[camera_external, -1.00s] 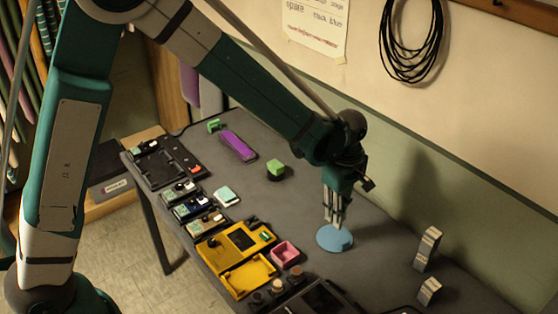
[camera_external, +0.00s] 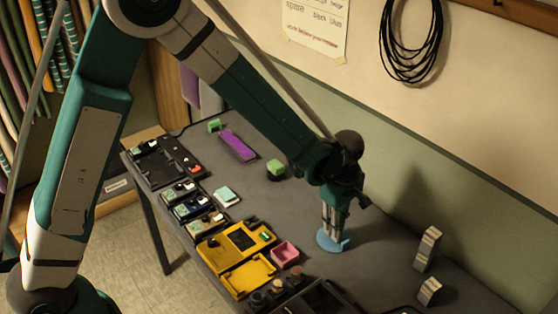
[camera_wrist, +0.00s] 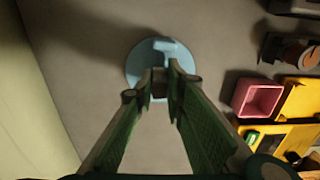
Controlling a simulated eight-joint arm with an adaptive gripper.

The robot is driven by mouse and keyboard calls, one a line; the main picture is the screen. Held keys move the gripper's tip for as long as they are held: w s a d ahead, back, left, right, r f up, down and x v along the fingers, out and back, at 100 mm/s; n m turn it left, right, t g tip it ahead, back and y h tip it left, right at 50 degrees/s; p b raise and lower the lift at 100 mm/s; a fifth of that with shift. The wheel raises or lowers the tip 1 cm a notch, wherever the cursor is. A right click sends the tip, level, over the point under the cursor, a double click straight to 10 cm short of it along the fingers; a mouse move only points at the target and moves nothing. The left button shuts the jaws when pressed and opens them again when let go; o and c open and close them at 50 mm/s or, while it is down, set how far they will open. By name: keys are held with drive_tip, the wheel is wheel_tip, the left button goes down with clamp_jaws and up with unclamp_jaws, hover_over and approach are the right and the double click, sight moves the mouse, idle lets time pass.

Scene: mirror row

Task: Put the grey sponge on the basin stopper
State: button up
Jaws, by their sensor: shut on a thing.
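The basin stopper appears to be the light blue round disc (camera_external: 328,246) on the grey table; it has a raised tab. In the wrist view the disc (camera_wrist: 140,67) lies beyond my fingertips, its tab just ahead of them. My gripper (camera_external: 331,238) points down over the disc. In the wrist view my gripper (camera_wrist: 160,80) is shut on a small grey-brown piece (camera_wrist: 159,87), which looks like the grey sponge. The fingers partly hide it, and I cannot tell whether it touches the disc.
A pink open box (camera_external: 285,253) and yellow cases (camera_external: 248,276) stand left of the disc. A green block (camera_external: 275,169) and purple piece (camera_external: 238,146) lie farther back. Two grey striped blocks (camera_external: 428,248) (camera_external: 429,291) stand at right. The table around the disc is clear.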

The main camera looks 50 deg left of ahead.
drive_tip(key=shift+f, duration=0.3)
drive_tip(key=shift+f, duration=0.15)
drive_tip(key=o, duration=0.8)
drive_tip(key=shift+c, duration=0.2)
wheel_tip(320, 180, up, 12)
drive_tip(key=p, duration=0.1)
idle(0.3)
drive_tip(key=shift+r, duration=0.2)
idle(0.4)
